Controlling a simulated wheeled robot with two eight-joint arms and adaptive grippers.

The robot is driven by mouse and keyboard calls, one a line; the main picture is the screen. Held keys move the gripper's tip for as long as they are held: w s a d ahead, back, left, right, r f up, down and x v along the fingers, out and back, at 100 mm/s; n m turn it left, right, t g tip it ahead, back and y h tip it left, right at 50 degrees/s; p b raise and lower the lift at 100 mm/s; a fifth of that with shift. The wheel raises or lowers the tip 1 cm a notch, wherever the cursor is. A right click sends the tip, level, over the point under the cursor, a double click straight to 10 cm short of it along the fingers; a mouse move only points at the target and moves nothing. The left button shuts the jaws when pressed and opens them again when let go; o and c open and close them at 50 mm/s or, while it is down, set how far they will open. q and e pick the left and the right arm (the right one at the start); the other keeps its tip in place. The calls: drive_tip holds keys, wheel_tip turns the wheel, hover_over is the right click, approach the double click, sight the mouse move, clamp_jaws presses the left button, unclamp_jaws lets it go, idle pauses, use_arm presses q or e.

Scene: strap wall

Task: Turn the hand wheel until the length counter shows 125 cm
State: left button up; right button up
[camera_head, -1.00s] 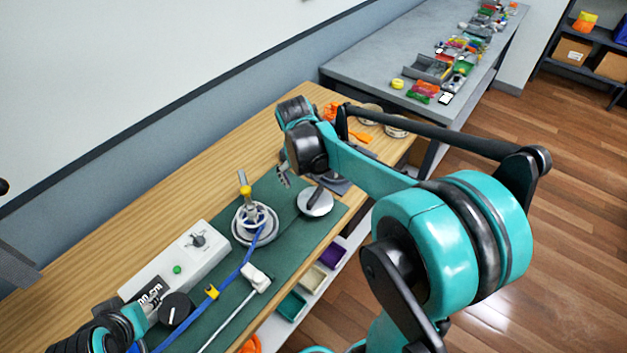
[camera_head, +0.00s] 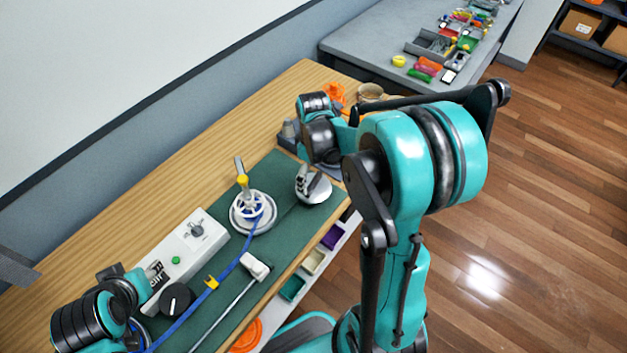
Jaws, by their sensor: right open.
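A grey-white disc (camera_head: 318,190), which looks like the hand wheel, lies flat near the mat's far right end. My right gripper (camera_head: 302,181) is open over its left side; contact cannot be told. A white spoked reel (camera_head: 250,209) with a yellow-capped post stands left of it, and a blue strap (camera_head: 228,272) runs from it toward the lower left. The white counter box (camera_head: 187,246) has a grey knob and a green button. Its display is mostly covered and unreadable. My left gripper (camera_head: 155,277) is by the box's near end; its jaws are unclear.
A black knob (camera_head: 177,298) is at the near end of the green mat (camera_head: 281,235). A white slider (camera_head: 255,267) on a rod lies along the mat's right edge. Coloured bins (camera_head: 313,262) sit below the bench edge. An orange item (camera_head: 336,92) lies at the far bench end.

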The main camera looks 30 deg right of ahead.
sight(313, 185)
drive_tip(key=shift+f+b, duration=0.3)
drive_tip(key=shift+f, duration=1.05)
drive_tip(key=c, duration=1.2)
drive_tip(key=shift+o, duration=0.2)
drive_tip(key=shift+m, duration=2.9)
drive_tip(key=o, duration=1.2)
drive_tip(key=shift+c, duration=0.2)
drive_tip(key=shift+r, duration=0.1)
